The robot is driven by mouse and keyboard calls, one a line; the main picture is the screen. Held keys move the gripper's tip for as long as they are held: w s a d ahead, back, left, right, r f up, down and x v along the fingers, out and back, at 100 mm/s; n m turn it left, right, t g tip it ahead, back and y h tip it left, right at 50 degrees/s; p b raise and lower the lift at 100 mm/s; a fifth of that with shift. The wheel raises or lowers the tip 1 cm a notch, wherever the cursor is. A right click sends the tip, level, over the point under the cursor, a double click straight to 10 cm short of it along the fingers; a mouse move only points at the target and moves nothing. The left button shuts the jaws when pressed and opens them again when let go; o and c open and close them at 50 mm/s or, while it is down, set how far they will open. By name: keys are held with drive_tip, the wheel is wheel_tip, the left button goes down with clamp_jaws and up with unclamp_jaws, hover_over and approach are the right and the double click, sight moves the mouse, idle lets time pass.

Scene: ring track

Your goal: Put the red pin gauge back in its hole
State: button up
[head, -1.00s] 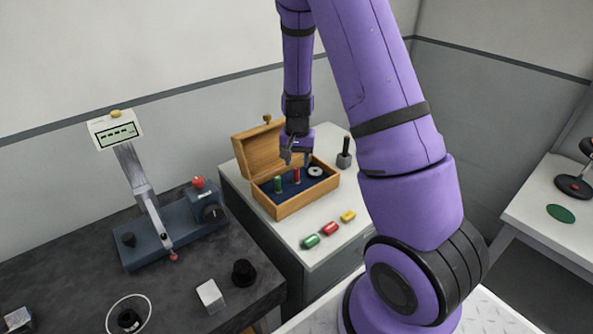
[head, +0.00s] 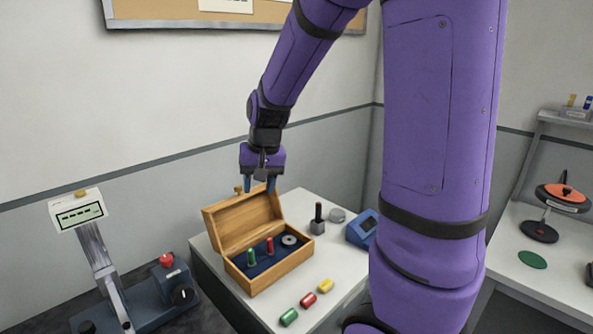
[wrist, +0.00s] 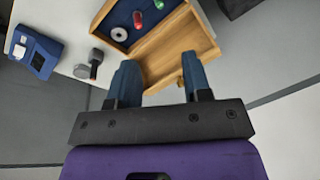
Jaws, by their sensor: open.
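The red pin gauge (head: 269,245) stands upright in the dark blue insert of the open wooden box (head: 283,275), between the green pin (head: 251,257) and a metal ring (head: 289,240). In the wrist view the red pin (wrist: 138,20) shows near the top, beside the ring. I cannot tell how deep it sits. My gripper (head: 259,187) is open and empty, above and behind the box near the top of its raised lid (head: 243,220). It is apart from the pin. In the wrist view nothing lies between my fingers (wrist: 160,82).
Green, red and yellow pieces (head: 308,300) lie on the pale cabinet top in front of the box. A dark-handled block (head: 318,220) and a blue device (head: 362,229) stand to its right. A gauge stand with a display (head: 78,213) is at the left.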

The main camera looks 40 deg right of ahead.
drive_tip(key=s+a+r+n+t, duration=0.1)
drive_tip(key=s+a+r+n, duration=0.1)
drive_tip(key=s+r, duration=0.4)
drive_tip(key=s+a+r+n+t+h, duration=0.1)
drive_tip(key=s+r, duration=0.5)
drive_tip(key=s, duration=0.8)
drive_tip(key=a+n+t, duration=0.1)
drive_tip(key=a+n, duration=0.1)
drive_tip(key=a, duration=0.1)
drive_tip(key=shift+s+a+r+n, duration=0.25)
drive_tip(key=shift+a+r+n, duration=0.05)
drive_tip(key=shift+r, duration=0.05)
